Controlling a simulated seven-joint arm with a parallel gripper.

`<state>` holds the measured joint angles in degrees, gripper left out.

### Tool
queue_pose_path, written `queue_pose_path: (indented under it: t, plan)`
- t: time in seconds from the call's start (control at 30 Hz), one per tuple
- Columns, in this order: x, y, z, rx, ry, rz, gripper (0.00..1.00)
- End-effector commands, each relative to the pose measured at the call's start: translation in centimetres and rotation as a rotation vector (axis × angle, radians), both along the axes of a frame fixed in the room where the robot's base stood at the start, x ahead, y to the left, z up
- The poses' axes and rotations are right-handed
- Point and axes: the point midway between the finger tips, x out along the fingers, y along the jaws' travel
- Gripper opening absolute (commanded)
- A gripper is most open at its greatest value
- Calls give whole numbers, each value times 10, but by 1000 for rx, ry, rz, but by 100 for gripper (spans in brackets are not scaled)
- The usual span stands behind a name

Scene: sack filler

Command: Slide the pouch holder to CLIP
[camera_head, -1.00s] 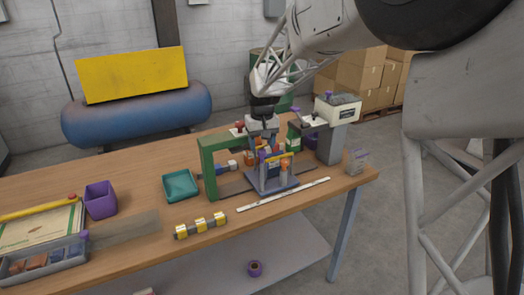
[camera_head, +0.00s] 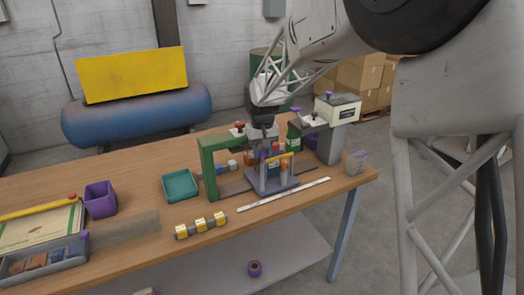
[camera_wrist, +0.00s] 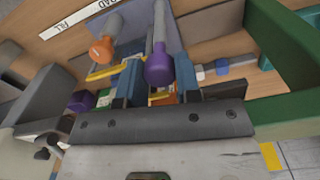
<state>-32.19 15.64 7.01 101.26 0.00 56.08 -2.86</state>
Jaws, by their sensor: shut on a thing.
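The pouch holder (camera_head: 271,185) is a blue-grey base with upright posts, an orange knob, a purple knob and a yellow bar. It stands on the track between the green frame and the grey post. My gripper (camera_head: 267,149) is above and behind it, pointing down, and shut on part of it. The orange knob (camera_wrist: 102,49) is to the left. A white label strip (camera_wrist: 85,17) reads FILL and LOAD; CLIP is not readable.
A green frame (camera_head: 208,172) stands close left of the holder, and a grey post with a cream box (camera_head: 338,108) close right. A white strip (camera_head: 284,194) lies in front. A teal tray (camera_head: 180,186), yellow-banded blocks (camera_head: 200,226) and a purple bin (camera_head: 100,199) are farther left.

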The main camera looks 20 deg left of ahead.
Motion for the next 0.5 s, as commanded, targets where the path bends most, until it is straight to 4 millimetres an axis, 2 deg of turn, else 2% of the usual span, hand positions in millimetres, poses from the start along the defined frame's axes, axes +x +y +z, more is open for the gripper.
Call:
queue_pose_path:
  t: [0.27, 0.5]
  plan:
    - [-1, 1, 0, 0, 0, 1, 0]
    - [-14, 15, 1, 1, -1, 2, 0]
